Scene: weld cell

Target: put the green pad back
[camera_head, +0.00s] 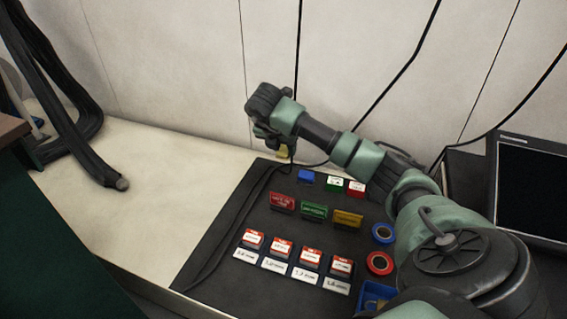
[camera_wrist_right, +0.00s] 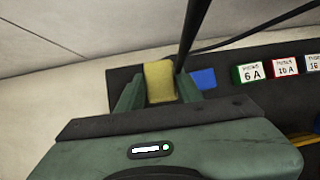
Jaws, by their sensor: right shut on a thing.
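My right gripper (camera_head: 272,143) is shut on a small yellow pad (camera_head: 283,152), above the far left corner of the dark mat (camera_head: 225,225). In the right wrist view the yellow pad (camera_wrist_right: 160,82) stands between the two green fingers (camera_wrist_right: 158,92). The held pad looks yellow, not green. A green labelled plate (camera_head: 314,211) is on the mat between a red plate (camera_head: 282,202) and a yellow plate (camera_head: 348,219). A blue pad (camera_head: 306,177) lies at the mat's far edge, right of the gripper; it also shows in the wrist view (camera_wrist_right: 204,79). My left gripper is not in view.
A green box marked 6 A (camera_wrist_right: 249,74) and a red box marked 10 A (camera_wrist_right: 287,67) stand right of the blue pad. Several red-and-white boxes stand nearer on the mat. Black cables hang by the gripper.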

